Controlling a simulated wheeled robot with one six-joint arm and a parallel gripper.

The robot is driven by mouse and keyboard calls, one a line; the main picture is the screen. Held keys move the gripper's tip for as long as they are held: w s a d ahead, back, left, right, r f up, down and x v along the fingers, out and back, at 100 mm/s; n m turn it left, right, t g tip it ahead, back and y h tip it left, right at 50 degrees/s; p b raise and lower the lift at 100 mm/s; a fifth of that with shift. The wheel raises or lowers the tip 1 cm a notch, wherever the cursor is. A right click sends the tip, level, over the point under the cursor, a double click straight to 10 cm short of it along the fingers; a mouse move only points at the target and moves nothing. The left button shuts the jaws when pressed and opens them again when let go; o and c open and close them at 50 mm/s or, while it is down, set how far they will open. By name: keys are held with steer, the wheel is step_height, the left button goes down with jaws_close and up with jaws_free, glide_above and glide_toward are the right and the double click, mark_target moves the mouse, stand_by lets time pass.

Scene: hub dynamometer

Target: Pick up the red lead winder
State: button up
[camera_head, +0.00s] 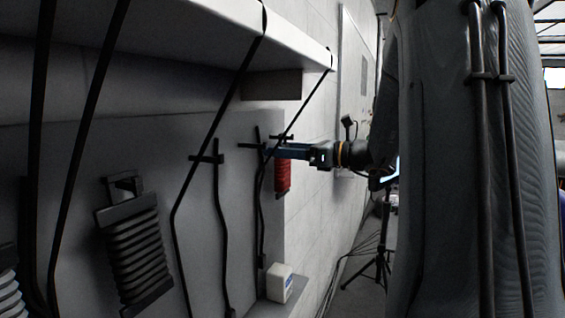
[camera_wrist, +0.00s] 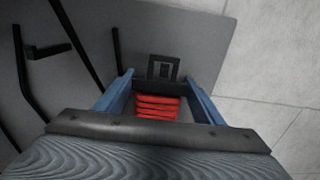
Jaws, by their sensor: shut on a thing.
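The red lead winder (camera_head: 283,175) hangs upright against the grey panel, just below my gripper (camera_head: 282,151) in the head view. In the wrist view the red winder (camera_wrist: 157,106) shows its ribbed red body between the two blue fingers of my gripper (camera_wrist: 161,92). A dark frame-shaped top part (camera_wrist: 163,68) stands above the red ribs, close to the panel. My gripper is shut on the winder. The winder's lower part is hidden by the gripper body in the wrist view.
A black winder (camera_head: 135,245) hangs on the panel (camera_head: 90,150) at left, with a pale one (camera_head: 10,290) at the edge. Black cables hang from the white shelf (camera_head: 200,30). A small white box (camera_head: 280,283) sits on a ledge below. A tripod (camera_head: 381,250) stands on the floor.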

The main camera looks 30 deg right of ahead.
steer(key=shift+r, duration=0.1)
steer(key=shift+r+p, duration=0.7)
steer(key=shift+r, duration=0.1)
steer(key=p+v, duration=0.6)
steer(key=v, duration=1.2)
steer(key=shift+f, duration=0.2)
